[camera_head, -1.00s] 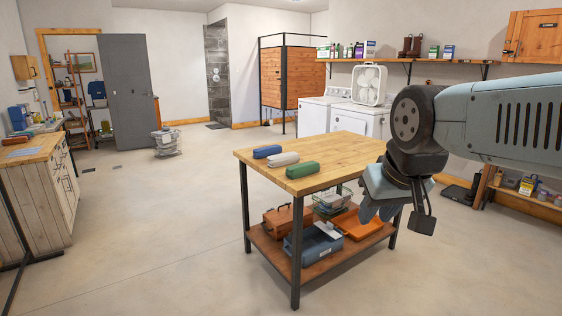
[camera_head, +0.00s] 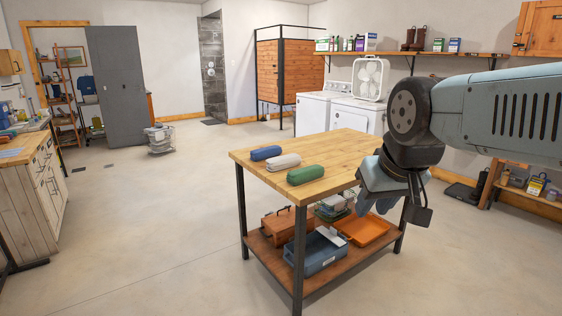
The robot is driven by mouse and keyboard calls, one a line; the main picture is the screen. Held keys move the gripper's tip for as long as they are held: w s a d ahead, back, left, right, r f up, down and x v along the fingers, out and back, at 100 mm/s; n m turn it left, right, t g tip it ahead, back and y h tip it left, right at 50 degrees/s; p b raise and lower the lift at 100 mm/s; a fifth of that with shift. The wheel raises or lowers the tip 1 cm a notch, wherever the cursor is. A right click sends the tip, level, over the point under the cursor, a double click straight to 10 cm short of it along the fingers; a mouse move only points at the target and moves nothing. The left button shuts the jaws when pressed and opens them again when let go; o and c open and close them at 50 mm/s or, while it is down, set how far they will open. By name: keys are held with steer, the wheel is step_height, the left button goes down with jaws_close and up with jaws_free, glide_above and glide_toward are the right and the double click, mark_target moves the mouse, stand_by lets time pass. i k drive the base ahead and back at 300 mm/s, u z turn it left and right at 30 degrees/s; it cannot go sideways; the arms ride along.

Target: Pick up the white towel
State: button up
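The white towel (camera_head: 284,162) is rolled up and lies on the wooden top of the workbench (camera_head: 335,156). It lies between a rolled blue towel (camera_head: 266,153) behind it and a rolled green towel (camera_head: 306,175) in front of it. My gripper (camera_head: 378,200) hangs at the right edge of the workbench, to the right of the towels and apart from them. My arm comes in from the right. The fingers are partly hidden and small, so I cannot tell whether they are open or shut.
The workbench's lower shelf holds a blue bin (camera_head: 322,250), an orange tray (camera_head: 361,228), a brown toolbox (camera_head: 280,226) and a wire basket (camera_head: 335,206). A wooden cabinet (camera_head: 35,190) stands at the left. Concrete floor (camera_head: 150,235) is clear between cabinet and workbench.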

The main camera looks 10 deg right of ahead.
mark_target(283, 163)
steer(key=i, duration=0.4)
steer(key=u, duration=0.2)
steer(key=k, duration=0.75)
steer(key=z, duration=0.15)
steer(key=i, duration=1.9)
steer(key=u, duration=0.1)
